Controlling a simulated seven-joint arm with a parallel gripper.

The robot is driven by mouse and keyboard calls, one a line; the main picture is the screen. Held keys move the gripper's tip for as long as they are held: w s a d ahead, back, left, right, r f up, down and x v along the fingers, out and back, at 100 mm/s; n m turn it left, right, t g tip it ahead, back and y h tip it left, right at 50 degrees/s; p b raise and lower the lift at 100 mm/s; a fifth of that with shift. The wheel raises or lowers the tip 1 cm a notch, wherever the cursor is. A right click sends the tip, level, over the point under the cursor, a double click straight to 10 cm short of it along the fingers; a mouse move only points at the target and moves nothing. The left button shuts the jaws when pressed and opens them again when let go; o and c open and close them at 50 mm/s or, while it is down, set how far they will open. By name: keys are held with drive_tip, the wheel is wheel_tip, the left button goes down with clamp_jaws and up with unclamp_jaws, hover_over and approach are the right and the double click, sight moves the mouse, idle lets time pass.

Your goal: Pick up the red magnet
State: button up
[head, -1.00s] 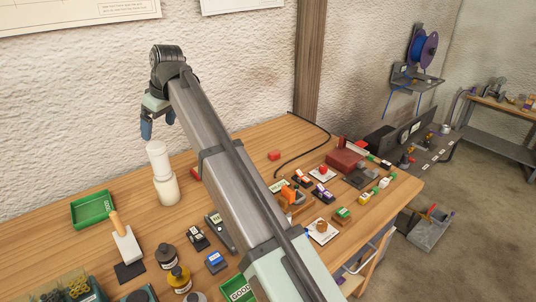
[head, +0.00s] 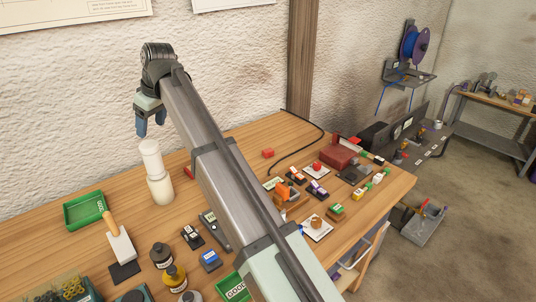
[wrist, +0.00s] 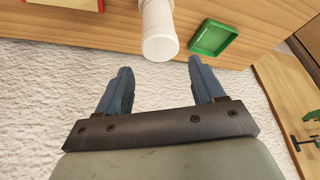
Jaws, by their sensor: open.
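A small red block (head: 268,153) lies on the bare wood toward the back of the table, right of my arm. Another red piece (head: 188,170) shows partly behind my arm, and a round red thing (head: 317,167) sits on a white card. I cannot tell for certain which is the magnet. My gripper (head: 142,128) is high at the left near the wall, above the table and well away from the red block. In the wrist view my gripper (wrist: 160,65) has its two blue fingers apart with nothing between them.
A white cylinder (head: 158,175) stands upright below my gripper. A green tray (head: 84,210), a wooden-handled tool (head: 121,243) and bottles (head: 174,278) are at the left and front. Several small items crowd the right side. A dark curved cord (head: 318,140) runs behind the red block.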

drive_tip(key=shift+c, duration=0.4)
drive_tip(key=m+g+h, duration=0.1)
drive_tip(key=m+h, duration=0.3)
drive_tip(key=m, duration=2.1)
hover_over(268, 150)
wheel_tip(268, 150, down, 12)
drive_tip(key=f, duration=0.9)
drive_tip(key=shift+d, duration=0.3)
drive_tip(key=shift+a+f, duration=0.15)
drive_tip(key=shift+f, duration=1.15)
drive_tip(key=shift+a+f, duration=0.15)
drive_tip(key=shift+f, duration=1.1)
